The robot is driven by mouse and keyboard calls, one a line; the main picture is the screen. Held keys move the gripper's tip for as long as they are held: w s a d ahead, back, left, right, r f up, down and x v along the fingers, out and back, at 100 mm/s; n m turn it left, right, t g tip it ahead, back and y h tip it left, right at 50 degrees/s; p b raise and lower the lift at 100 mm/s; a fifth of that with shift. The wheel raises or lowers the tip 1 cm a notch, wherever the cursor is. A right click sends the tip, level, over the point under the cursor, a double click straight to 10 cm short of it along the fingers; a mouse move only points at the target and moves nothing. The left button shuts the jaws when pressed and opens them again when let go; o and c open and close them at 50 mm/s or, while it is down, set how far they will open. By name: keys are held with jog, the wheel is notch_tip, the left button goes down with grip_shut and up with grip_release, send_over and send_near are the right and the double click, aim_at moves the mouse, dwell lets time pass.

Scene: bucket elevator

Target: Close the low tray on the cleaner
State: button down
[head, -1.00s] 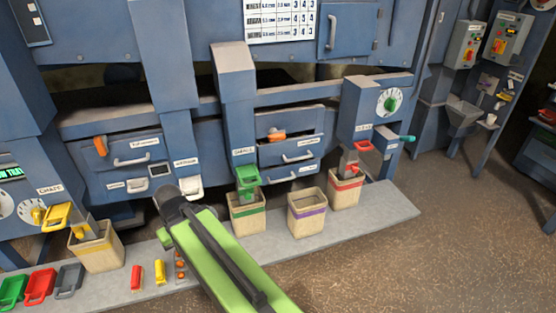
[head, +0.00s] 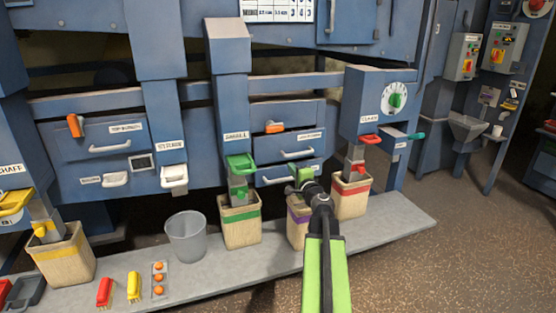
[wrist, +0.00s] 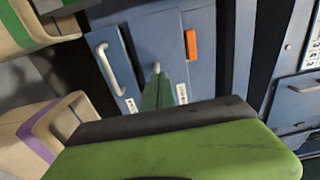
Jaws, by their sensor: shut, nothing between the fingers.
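The low tray (head: 286,171) is the lower of two blue drawers on the cleaner, between the green and red spouts. Its pale handle (head: 278,179) is partly beside my gripper; how far the tray stands out is hard to tell. The upper drawer (head: 270,150) is just above. My gripper (head: 302,176) is shut and empty, in front of the low tray's right part in the head view. In the wrist view, turned on its side, the low tray's handle (wrist: 109,70) stands clear to the left of my gripper (wrist: 157,88).
A purple-banded bin (head: 297,229) is partly behind my arm. A green-banded bin (head: 240,228) and a red-banded bin (head: 352,197) stand either side. A grey bucket (head: 186,238) and small brushes (head: 105,291) are on the ledge. An orange latch (head: 274,127) sits above the drawers.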

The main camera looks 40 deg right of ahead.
aim_at(273, 145)
jog(key=x, duration=1.4)
jog(key=shift+w+a, duration=0.15)
jog(key=x, duration=0.6)
jog(key=shift+w, duration=0.2)
jog(key=shift+w+r, duration=0.1)
jog(key=shift+w, duration=0.2)
jog(key=shift+r, duration=0.1)
jog(key=shift+d, duration=0.2)
jog(key=v, duration=1.5)
jog(key=shift+f, duration=0.2)
